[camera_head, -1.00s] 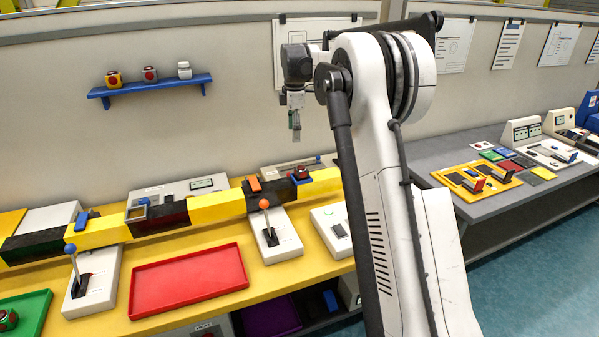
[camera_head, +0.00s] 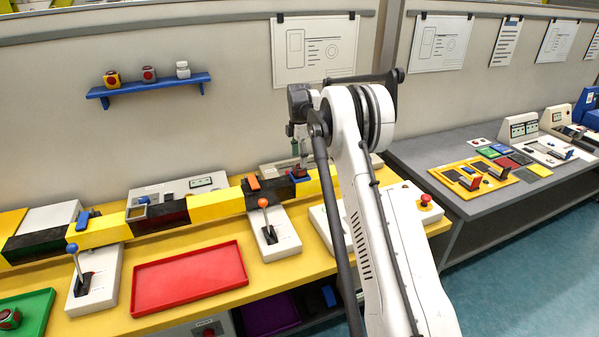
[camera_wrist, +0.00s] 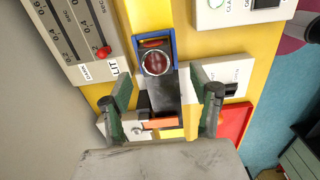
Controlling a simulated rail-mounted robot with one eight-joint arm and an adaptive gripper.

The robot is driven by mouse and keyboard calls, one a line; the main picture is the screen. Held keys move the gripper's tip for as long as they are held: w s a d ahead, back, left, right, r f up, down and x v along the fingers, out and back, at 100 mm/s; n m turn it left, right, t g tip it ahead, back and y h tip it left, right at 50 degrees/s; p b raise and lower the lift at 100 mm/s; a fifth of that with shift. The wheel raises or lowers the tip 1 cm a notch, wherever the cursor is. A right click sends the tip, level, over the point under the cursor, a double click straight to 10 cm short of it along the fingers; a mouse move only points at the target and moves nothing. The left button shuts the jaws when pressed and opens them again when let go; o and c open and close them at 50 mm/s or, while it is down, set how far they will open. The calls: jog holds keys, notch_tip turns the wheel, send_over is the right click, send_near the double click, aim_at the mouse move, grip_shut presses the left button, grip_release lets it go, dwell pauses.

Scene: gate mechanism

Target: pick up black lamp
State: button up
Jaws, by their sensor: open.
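A dark lamp (camera_wrist: 156,62) with a round red lens sits in a square blue frame (camera_wrist: 140,50) in the wrist view. In the head view this lamp (camera_head: 299,171) is on the yellow and black rail. My gripper (camera_wrist: 160,88) is open and empty, its green-padded fingers apart on either side of the view, with the lamp ahead between them. In the head view my gripper (camera_head: 300,156) hangs just above the lamp, partly hidden by my arm. Whether the fingers are level with the lamp's sides is hard to tell.
An orange block (camera_head: 254,184) stands on the rail left of the lamp. An orange-knobbed lever (camera_head: 264,203) and a red tray (camera_head: 190,278) are in front. A panel with a red slider (camera_wrist: 103,52) lies beside the rail. A blue wall shelf (camera_head: 150,86) holds three small lamps.

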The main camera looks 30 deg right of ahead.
aim_at(299, 168)
jog(key=shift+w+d+f+p, duration=0.15)
jog(key=shift+f+p, duration=0.25)
jog(key=shift+f, duration=1.05)
jog(key=shift+w+f+p, duration=0.1)
jog(key=shift+f+p, duration=0.3)
jog(key=shift+f, duration=1.05)
jog(key=c, duration=1.4)
